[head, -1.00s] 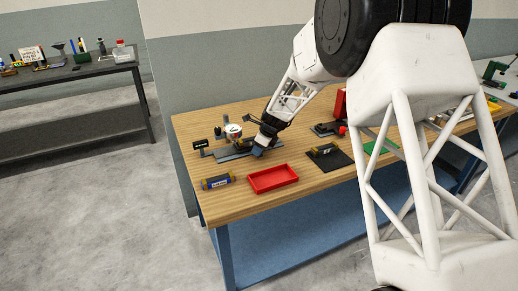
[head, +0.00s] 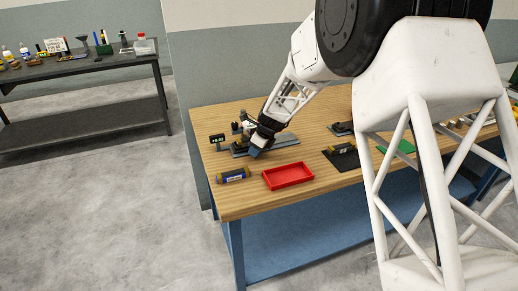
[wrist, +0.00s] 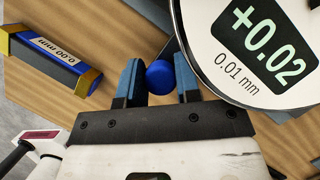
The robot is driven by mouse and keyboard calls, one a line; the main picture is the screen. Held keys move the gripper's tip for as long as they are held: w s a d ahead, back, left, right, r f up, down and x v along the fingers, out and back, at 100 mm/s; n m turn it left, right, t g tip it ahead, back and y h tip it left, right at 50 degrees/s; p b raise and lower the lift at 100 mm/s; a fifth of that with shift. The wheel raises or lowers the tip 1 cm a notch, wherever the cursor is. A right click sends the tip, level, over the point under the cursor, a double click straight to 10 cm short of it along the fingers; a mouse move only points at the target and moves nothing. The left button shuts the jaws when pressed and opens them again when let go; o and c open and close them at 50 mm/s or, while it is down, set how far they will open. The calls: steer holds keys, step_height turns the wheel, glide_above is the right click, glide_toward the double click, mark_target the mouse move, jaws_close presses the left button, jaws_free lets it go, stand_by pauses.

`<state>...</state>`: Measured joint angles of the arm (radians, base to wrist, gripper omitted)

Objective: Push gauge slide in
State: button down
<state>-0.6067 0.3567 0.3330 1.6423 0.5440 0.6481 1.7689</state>
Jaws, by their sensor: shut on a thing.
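The gauge (head: 236,151) stands at the back left of the wooden table, with a dark base. In the wrist view its round white dial face (wrist: 265,45) reads +0.02 and 0.01 mm at the upper right. A round blue knob (wrist: 160,77) sits between the two blue fingers of my gripper (wrist: 158,80). My gripper is shut on this knob. In the head view my gripper (head: 258,146) is over the gauge and hides much of it, including most of the dial. How far the slide is in cannot be told.
A blue block with yellow ends (head: 233,175), marked 0.00 mm, lies in front of the gauge. A red tray (head: 288,186) is to its right. A small black display (head: 217,139) stands at the gauge's left. A dark mat (head: 333,158) with a block lies farther right.

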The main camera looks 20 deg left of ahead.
steer(key=shift+s+a, duration=0.2)
steer(key=c, duration=0.8)
jaws_free()
steer(key=shift+d, duration=0.1)
steer(key=shift+w+d+r, duration=0.1)
steer(key=shift+d+r, duration=0.05)
steer(key=shift+r, duration=0.3)
steer(key=shift+v, duration=3.4)
